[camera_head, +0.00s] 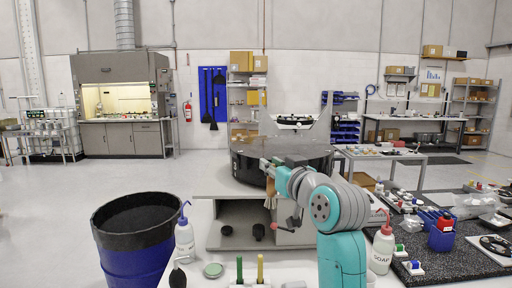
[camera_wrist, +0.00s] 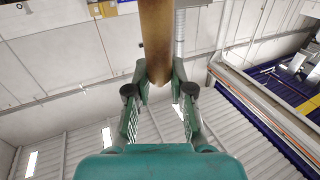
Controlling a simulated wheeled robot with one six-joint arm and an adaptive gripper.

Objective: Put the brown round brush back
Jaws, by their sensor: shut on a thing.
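My gripper (camera_wrist: 160,84) is shut on a brown, rounded shaft, the brown round brush (camera_wrist: 156,38), which runs up out of the top of the wrist view. The brush's far end is out of that view, and I cannot make it out clearly in the head view. In the head view my teal arm reaches toward the large dark round fixture (camera_head: 262,164), with my gripper (camera_head: 269,165) small at its front edge. A green handle (camera_head: 239,269) and a yellow handle (camera_head: 260,268) stand upright at the bottom edge of the head view.
A blue bin with a dark rim (camera_head: 135,262) stands at lower left. A wash bottle (camera_head: 184,240) stands beside it, and a SOAP bottle (camera_head: 381,250) stands right of my arm. A dark mat (camera_head: 436,262) at right holds several small items. The floor behind the bin is clear.

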